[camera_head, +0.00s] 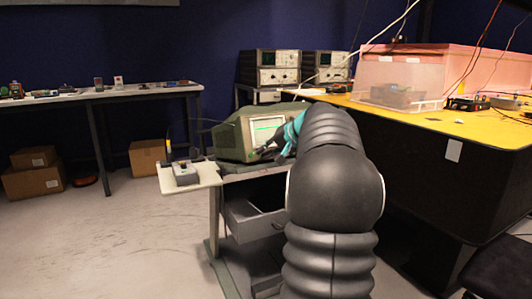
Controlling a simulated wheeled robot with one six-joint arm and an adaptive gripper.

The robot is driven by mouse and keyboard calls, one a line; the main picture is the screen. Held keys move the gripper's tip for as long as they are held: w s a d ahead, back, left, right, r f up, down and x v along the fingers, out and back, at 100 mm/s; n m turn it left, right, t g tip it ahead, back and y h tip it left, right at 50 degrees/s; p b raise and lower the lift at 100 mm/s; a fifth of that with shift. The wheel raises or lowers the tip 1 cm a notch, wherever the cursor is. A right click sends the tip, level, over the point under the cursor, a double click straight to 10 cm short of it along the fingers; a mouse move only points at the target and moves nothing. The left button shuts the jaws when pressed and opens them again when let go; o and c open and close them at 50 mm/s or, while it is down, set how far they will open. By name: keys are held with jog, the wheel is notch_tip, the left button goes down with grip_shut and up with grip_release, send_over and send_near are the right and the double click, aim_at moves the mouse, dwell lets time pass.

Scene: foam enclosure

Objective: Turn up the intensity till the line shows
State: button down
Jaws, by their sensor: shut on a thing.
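A green-cased oscilloscope (229,142) stands on a small bench in the middle of the view. Its pale screen (259,131) faces me, and a short bright green line shows across it. My gripper (264,152), dark with a teal part behind it, is at the lower right of the screen, against the front panel. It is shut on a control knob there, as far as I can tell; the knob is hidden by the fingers. My arm covers the right side of the oscilloscope and most of its panel.
A white side shelf (190,178) with a small grey device (185,173) juts out left of the oscilloscope. An open drawer (252,220) is below. A yellow-topped bench (460,122) with a pink-topped enclosure (410,77) stands right.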

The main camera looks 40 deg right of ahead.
jog(key=shift+m+y, duration=0.3)
jog(key=shift+m, duration=0.1)
jog(key=shift+t, duration=0.3)
jog(key=c, duration=1.5)
grip_release()
jog(key=shift+o, duration=0.2)
jog(key=v, duration=1.2)
